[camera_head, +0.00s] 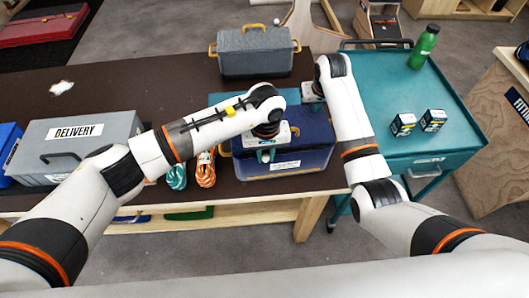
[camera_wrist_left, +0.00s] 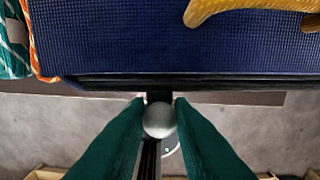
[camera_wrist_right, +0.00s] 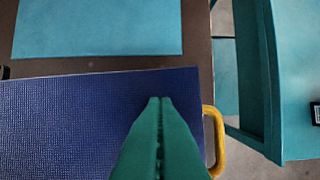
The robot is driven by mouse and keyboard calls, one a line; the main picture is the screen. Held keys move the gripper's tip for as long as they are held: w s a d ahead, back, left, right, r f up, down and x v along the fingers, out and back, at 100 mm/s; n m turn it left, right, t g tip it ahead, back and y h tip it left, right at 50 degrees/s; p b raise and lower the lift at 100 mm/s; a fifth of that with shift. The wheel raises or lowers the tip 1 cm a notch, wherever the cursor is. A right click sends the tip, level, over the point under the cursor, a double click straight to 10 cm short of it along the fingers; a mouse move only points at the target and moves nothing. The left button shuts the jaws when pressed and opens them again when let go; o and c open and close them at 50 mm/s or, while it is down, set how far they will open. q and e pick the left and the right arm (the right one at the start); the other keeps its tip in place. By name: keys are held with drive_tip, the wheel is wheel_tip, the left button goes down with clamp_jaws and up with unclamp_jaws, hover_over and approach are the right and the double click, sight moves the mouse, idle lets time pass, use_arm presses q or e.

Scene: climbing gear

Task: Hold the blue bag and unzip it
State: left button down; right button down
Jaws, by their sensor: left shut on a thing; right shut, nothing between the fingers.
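The blue bag (camera_head: 312,150) sits at the table's front edge, with a white label on its front and yellow handles. Its top fills much of the left wrist view (camera_wrist_left: 120,35) and shows in the right wrist view (camera_wrist_right: 70,120). My left gripper (camera_wrist_left: 159,102) is shut on a small grey ball, the zipper pull (camera_wrist_left: 159,121), at the bag's dark edge. In the head view my left gripper (camera_head: 267,153) is at the bag's front, partly hidden by its wrist. My right gripper (camera_wrist_right: 160,100) is shut and empty over the bag's top, near a yellow end handle (camera_wrist_right: 212,143).
A grey case (camera_head: 255,52) stands behind, and a grey delivery box (camera_head: 75,145) stands left. Rope coils (camera_head: 205,170) lie close beside the bag. A teal cart (camera_head: 385,75) with a green bottle (camera_head: 424,47) and small boxes (camera_head: 403,123) stands right.

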use_arm(q)
drive_tip(key=shift+d+r, duration=0.1)
drive_tip(key=shift+d, duration=0.05)
use_arm(e)
drive_tip(key=shift+s+a+f, duration=0.1)
drive_tip(key=shift+s+f, duration=0.1)
drive_tip(key=shift+f, duration=0.15)
use_arm(q)
drive_tip(key=shift+w+d, duration=0.15)
drive_tip(key=shift+d, duration=1.95)
drive_tip(key=shift+w+d, duration=0.1)
drive_tip(key=shift+d, duration=0.75)
